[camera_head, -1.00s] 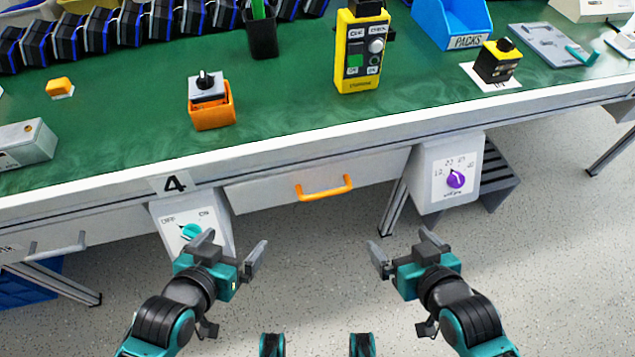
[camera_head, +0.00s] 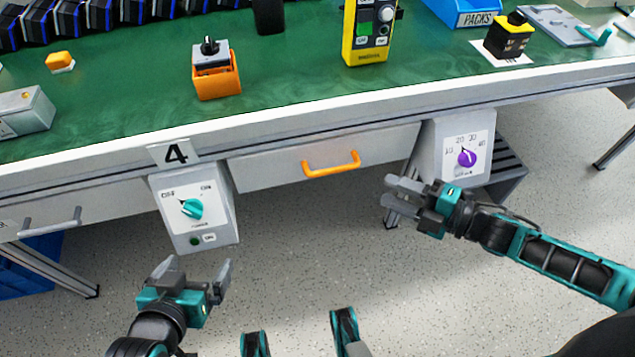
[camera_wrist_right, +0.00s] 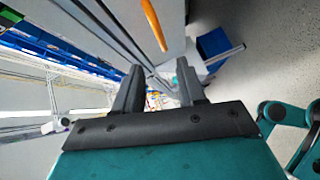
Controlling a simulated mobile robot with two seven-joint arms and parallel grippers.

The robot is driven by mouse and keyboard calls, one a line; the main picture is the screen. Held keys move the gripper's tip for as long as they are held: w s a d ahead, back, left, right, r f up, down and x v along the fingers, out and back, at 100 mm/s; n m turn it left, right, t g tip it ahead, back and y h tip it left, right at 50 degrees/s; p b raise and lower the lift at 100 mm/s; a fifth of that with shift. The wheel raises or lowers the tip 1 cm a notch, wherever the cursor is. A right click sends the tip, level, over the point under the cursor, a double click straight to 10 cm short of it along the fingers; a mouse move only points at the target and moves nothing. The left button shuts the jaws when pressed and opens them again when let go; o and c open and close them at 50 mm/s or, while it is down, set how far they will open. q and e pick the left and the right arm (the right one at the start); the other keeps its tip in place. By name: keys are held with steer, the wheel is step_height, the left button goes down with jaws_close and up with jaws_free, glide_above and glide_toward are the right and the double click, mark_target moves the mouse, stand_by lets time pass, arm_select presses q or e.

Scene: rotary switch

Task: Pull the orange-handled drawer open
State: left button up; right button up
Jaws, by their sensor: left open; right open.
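The orange handle (camera_head: 331,163) is a bar on the front of a light grey drawer (camera_head: 270,172) under the bench top. The drawer front looks flush with the bench, so it appears shut. My right gripper (camera_head: 388,190) is open and empty, below and right of the handle and apart from it. In the right wrist view the orange handle (camera_wrist_right: 154,24) shows at the top, ahead of the open fingers (camera_wrist_right: 160,88). My left gripper (camera_head: 202,272) is open and empty, low at the left, below the box with the teal knob.
A switch box with a teal knob (camera_head: 193,209) hangs left of the drawer. Another with a purple knob (camera_head: 466,157) hangs to the right, close to my right gripper. A bench leg (camera_head: 394,205) stands behind that gripper. The floor before the drawer is clear.

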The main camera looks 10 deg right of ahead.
steer(key=w+a+f+n+b, duration=0.1)
steer(key=w+a+f+b, duration=0.1)
steer(key=w+a, duration=0.6)
steer(key=shift+w+a+n+g+y, duration=0.25)
steer(key=shift+a+n+g+y, duration=0.05)
steer(key=shift+a, duration=0.15)
steer(key=shift+c, duration=0.3)
jaws_close()
